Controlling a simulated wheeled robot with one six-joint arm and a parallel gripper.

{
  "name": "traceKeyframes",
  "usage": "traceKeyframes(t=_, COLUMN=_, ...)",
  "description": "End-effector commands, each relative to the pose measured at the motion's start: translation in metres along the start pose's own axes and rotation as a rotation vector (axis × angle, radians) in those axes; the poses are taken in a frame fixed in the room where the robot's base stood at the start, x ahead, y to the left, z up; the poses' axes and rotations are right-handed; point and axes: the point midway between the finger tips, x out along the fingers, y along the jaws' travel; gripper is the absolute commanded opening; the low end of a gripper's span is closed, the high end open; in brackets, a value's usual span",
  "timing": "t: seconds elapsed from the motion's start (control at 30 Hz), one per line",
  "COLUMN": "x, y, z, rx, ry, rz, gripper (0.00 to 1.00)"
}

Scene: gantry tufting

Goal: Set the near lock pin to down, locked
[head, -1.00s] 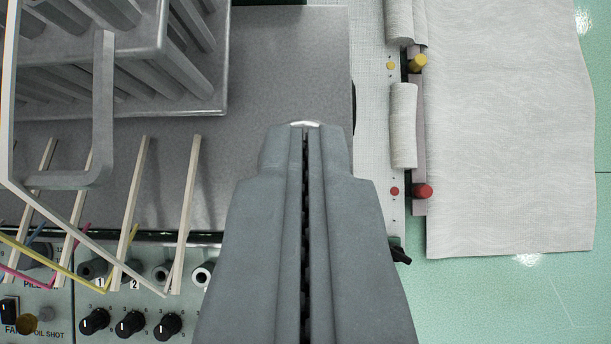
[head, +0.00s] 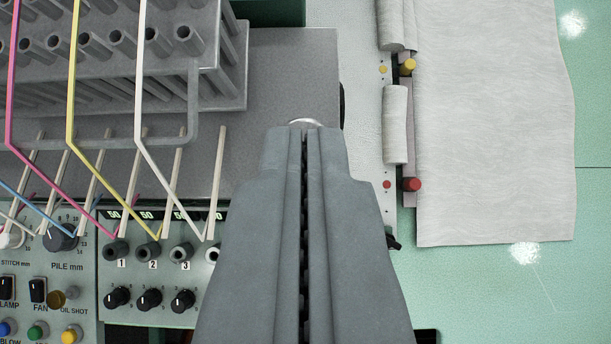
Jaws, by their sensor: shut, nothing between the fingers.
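My gripper (head: 305,130) is shut and empty, pointing away over the grey metal plate (head: 270,70). A rounded silvery edge (head: 305,122) shows just beyond its fingertips; the rest is hidden behind them, and I cannot tell what it is or whether they touch. To the right, a red round peg (head: 411,184) and a yellow round peg (head: 408,66) stick out beside a strip along the fabric. The red one is lower in the picture. No label shows which is the near lock pin, and I cannot tell whether either is down.
A grey tube rack (head: 220,90) with pink, yellow and white yarns stands at left. A control panel (head: 150,275) with knobs and numbered sockets lies below it. A pale roll (head: 396,125) and cloth (head: 490,130) are at right. Green floor (head: 590,220) is open beyond the cloth.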

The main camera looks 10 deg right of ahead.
Motion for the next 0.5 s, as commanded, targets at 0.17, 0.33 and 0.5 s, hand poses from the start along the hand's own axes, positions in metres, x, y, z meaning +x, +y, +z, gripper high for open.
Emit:
traceKeyframes(t=0.17, x=-0.034, y=0.001, z=-0.001, rx=0.0, ry=0.002, rz=0.002, gripper=0.0)
traceKeyframes(t=0.33, x=-0.058, y=0.001, z=-0.001, rx=0.0, ry=0.002, rz=0.001, gripper=0.0)
traceKeyframes(t=0.5, x=-0.069, y=0.0, z=-0.001, rx=0.0, ry=0.001, rz=0.0, gripper=0.0)
